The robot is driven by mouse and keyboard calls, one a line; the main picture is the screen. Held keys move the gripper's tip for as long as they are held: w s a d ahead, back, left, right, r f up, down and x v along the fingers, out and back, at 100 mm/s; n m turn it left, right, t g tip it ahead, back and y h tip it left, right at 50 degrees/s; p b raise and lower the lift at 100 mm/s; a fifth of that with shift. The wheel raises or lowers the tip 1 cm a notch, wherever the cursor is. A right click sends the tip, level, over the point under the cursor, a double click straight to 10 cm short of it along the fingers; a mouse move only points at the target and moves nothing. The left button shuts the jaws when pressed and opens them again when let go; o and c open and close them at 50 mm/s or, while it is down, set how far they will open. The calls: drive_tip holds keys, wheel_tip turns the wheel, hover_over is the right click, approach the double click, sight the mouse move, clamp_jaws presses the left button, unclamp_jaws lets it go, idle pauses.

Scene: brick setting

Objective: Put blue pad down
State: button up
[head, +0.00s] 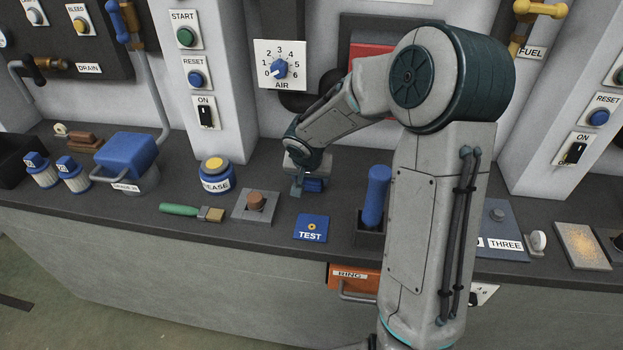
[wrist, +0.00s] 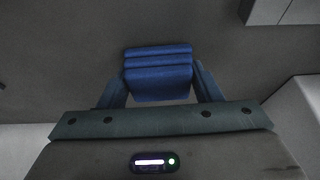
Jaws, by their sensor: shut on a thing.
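The blue pad (wrist: 158,75) is between the two fingers of my gripper (wrist: 160,88) in the wrist view. It looks like a small blue block with ridges across it. In the head view a little of the blue pad (head: 313,185) shows under my gripper (head: 305,187), close to the dark counter top behind the TEST plate. My gripper is shut on the pad. I cannot tell whether the pad touches the counter.
On the dark counter (head: 290,258), a blue TEST plate (head: 311,228) lies in front of my gripper. A grey plate with a brown knob (head: 255,203) is to the left. A blue cylinder (head: 376,195) stands in a dark holder to the right. The wall with the AIR dial (head: 280,67) rises behind.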

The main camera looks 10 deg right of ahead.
drive_tip(key=shift+f+b, duration=0.3)
drive_tip(key=shift+b, duration=0.15)
drive_tip(key=shift+s+f+b, duration=0.1)
drive_tip(key=shift+f+b, duration=0.15)
drive_tip(key=shift+b, duration=0.15)
